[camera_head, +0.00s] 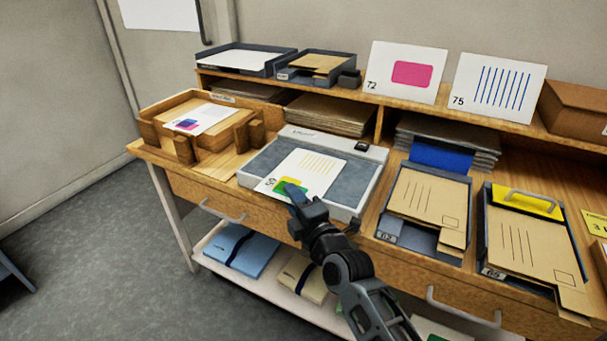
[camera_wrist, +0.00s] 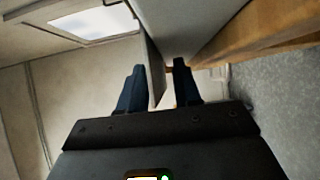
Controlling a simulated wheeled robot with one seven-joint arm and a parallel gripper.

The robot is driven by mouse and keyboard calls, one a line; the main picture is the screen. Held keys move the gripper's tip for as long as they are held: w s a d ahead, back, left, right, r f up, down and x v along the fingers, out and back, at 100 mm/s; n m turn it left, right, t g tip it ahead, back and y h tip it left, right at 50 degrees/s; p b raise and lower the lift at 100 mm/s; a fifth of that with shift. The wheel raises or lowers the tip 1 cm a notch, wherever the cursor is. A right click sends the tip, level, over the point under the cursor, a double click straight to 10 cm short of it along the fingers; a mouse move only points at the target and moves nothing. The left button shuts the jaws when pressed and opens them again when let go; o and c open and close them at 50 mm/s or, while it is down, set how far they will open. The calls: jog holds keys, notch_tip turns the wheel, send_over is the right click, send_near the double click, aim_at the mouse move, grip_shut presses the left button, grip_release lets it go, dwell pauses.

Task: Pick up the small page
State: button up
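A small white page (camera_head: 306,172) with yellow lines and a green and yellow patch lies on the grey flat device (camera_head: 347,171) on the table. Its front left corner reaches the device's front edge. My gripper (camera_head: 291,191) is at that corner, and its dark fingers partly cover the coloured patch. In the wrist view my gripper (camera_wrist: 160,75) is open, with its two blue fingers apart. A thin flat edge, seemingly the page (camera_wrist: 153,75), stands between them, with a gap visible to each finger. Whether either finger touches it is hard to tell.
Another white page (camera_head: 203,119) lies in a wooden holder (camera_head: 151,129) to the left. Trays with brown envelopes (camera_head: 431,202) stand to the right. Cards with a pink block (camera_head: 408,72) and blue lines (camera_head: 497,86) lean on the upper shelf.

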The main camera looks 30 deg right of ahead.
grip_shut()
dwell(0.5)
